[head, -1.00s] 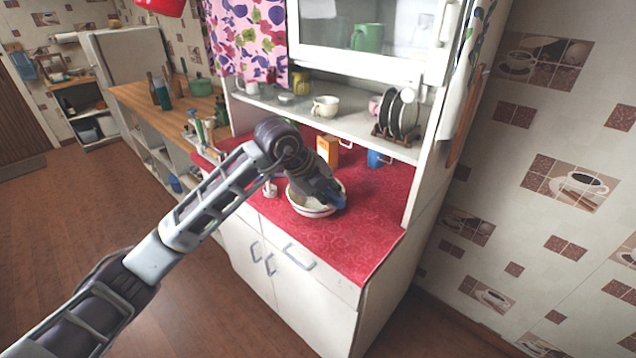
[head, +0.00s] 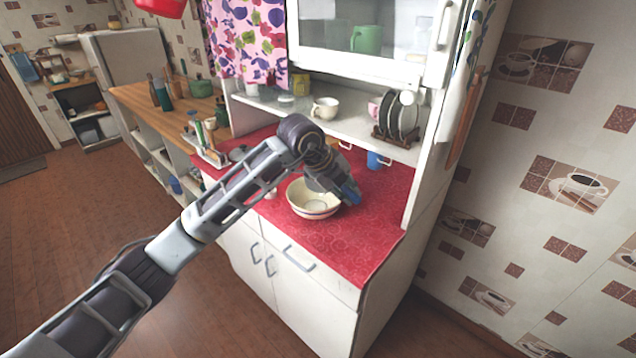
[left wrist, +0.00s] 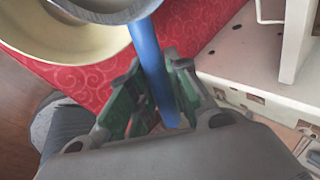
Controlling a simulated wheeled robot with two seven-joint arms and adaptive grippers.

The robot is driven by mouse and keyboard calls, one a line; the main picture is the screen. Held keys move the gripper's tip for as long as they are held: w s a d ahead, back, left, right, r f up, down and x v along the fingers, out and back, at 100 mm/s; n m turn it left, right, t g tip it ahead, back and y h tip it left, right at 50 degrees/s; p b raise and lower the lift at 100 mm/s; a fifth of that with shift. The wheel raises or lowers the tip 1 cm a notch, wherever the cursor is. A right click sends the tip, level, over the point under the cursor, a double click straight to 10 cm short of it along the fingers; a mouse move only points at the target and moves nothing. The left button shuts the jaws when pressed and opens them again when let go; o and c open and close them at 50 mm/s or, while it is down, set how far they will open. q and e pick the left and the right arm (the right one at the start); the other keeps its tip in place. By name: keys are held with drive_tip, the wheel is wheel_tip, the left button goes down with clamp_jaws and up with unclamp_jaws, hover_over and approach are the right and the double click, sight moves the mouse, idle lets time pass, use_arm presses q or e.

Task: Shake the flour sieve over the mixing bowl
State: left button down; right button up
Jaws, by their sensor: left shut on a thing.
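The mixing bowl (head: 313,211) is cream with a coloured band and stands on the red oilcloth near the counter's front. In the left wrist view the bowl (left wrist: 60,48) fills the upper left corner. My left gripper (head: 343,187) is just above the bowl's right side. It is shut on the blue handle (left wrist: 148,62) of the flour sieve. The sieve's grey metal body (left wrist: 112,12) overlaps the bowl's rim in the wrist view and is cut off by the frame's top. In the head view the sieve is mostly hidden by my gripper. My right gripper is not in view.
The red oilcloth (head: 350,245) is clear in front of the bowl. A blue item (head: 376,160) stands behind the gripper, under a shelf with a cup (head: 325,108) and dark plates (head: 402,115) in a rack. A tray of bottles (head: 207,152) is at the left.

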use_arm(q)
drive_tip(key=shift+w+d, duration=0.1)
drive_tip(key=shift+a, duration=0.25)
drive_tip(key=s+a, duration=0.1)
drive_tip(key=a, duration=0.1)
drive_tip(key=s+a+b, duration=0.1)
drive_tip(key=s+a, duration=0.1)
drive_tip(key=shift+s, duration=0.1)
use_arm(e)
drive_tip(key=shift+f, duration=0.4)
